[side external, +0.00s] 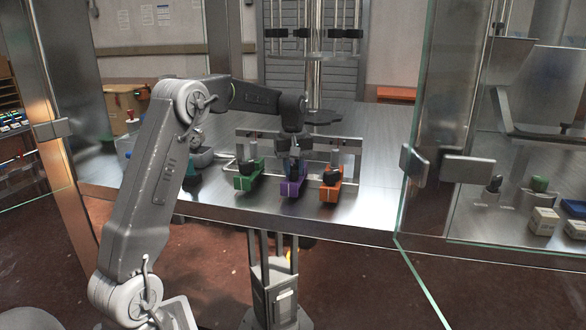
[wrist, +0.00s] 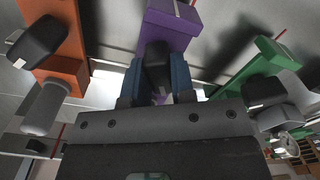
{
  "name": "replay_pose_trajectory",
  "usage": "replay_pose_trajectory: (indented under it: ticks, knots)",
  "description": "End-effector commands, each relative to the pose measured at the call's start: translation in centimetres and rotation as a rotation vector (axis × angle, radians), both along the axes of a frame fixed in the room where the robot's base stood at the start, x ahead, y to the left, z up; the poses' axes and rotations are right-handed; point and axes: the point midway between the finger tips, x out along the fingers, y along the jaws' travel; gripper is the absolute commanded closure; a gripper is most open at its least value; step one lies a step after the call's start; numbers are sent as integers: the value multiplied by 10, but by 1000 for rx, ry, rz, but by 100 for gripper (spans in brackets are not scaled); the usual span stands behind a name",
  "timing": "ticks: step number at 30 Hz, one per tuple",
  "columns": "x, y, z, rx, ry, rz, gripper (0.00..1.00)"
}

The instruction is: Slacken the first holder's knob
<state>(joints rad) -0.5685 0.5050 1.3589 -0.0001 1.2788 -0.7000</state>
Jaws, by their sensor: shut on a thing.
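Three holders stand in a row on the steel table: green (side external: 249,180), purple (side external: 292,189) and orange (side external: 331,191). My gripper (side external: 293,168) is lowered over the purple middle holder. In the wrist view, its two blue fingers (wrist: 158,78) are shut on the dark knob (wrist: 157,62) of the purple holder (wrist: 172,24). The knob's lower part is hidden by the gripper. The orange holder (wrist: 65,68) and its black knob (wrist: 38,44) are at left there. The green holder (wrist: 250,72) and its black knob (wrist: 265,93) are at right. Which holder counts as first is not marked.
A metal rail frame (side external: 352,142) runs behind the holders. Grey cylinders stand at the orange (wrist: 45,108) and green (wrist: 282,120) holders, close beside my gripper. The steel table (side external: 385,165) is clear to the right, up to a glass panel (side external: 440,120).

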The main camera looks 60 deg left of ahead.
Motion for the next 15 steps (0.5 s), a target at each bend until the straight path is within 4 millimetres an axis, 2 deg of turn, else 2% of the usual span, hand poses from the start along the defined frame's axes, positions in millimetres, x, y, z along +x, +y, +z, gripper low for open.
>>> replay_pose_trajectory:
  ticks: [6, 15]
  knots:
    - [0, 1, 1, 1, -3, 144, 100]
    - [0, 1, 1, 2, -5, 250, 100]
